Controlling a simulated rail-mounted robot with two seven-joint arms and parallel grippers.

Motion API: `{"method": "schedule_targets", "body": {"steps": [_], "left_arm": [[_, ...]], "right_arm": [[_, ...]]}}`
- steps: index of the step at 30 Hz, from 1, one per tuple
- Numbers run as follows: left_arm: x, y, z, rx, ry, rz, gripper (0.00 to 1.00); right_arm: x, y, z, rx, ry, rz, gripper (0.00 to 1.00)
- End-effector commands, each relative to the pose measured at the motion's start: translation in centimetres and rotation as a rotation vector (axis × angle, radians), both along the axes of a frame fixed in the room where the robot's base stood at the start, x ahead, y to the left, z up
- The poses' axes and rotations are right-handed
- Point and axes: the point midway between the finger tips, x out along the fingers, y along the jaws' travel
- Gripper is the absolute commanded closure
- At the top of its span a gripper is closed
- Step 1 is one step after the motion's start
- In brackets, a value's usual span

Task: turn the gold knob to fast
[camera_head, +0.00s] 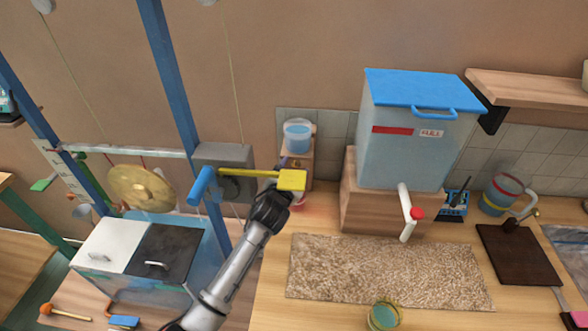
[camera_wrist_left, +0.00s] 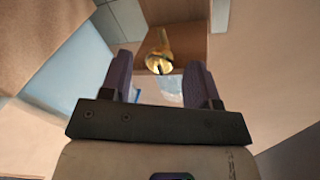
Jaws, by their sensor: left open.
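The gold knob (camera_wrist_left: 159,56) shows in the left wrist view, on the face of a wooden block (camera_wrist_left: 178,48). It has a round body and a narrow raised part. My left gripper (camera_wrist_left: 159,74) is open, with its two purple fingers apart. The knob appears between and beyond the fingertips, and nothing is held. In the head view my left arm reaches up to the wooden block (camera_head: 303,160), beside the crank's yellow end. The knob cannot be made out there, and the fingers are mostly hidden. My right gripper is not in view.
A yellow crank arm (camera_head: 255,174) with a blue handle (camera_head: 201,186) crosses close to my left gripper. A water cup (camera_head: 298,136) stands on the wooden block. A blue-lidded tank (camera_head: 415,140) stands to the right. A speckled mat (camera_head: 385,270) lies on the counter.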

Motion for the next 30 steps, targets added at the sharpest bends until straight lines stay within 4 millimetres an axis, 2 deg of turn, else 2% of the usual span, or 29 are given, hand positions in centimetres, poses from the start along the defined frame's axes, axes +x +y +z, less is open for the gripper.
{"method": "schedule_targets", "body": {"steps": [15, 30], "left_arm": [[0.68, -0.26, 0.01, -0.001, 0.001, -0.001, 0.44], [0.66, -0.25, -0.02, 0.000, 0.001, 0.000, 0.91]], "right_arm": [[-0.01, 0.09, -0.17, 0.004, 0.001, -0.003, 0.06], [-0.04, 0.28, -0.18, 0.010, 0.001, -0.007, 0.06]]}}
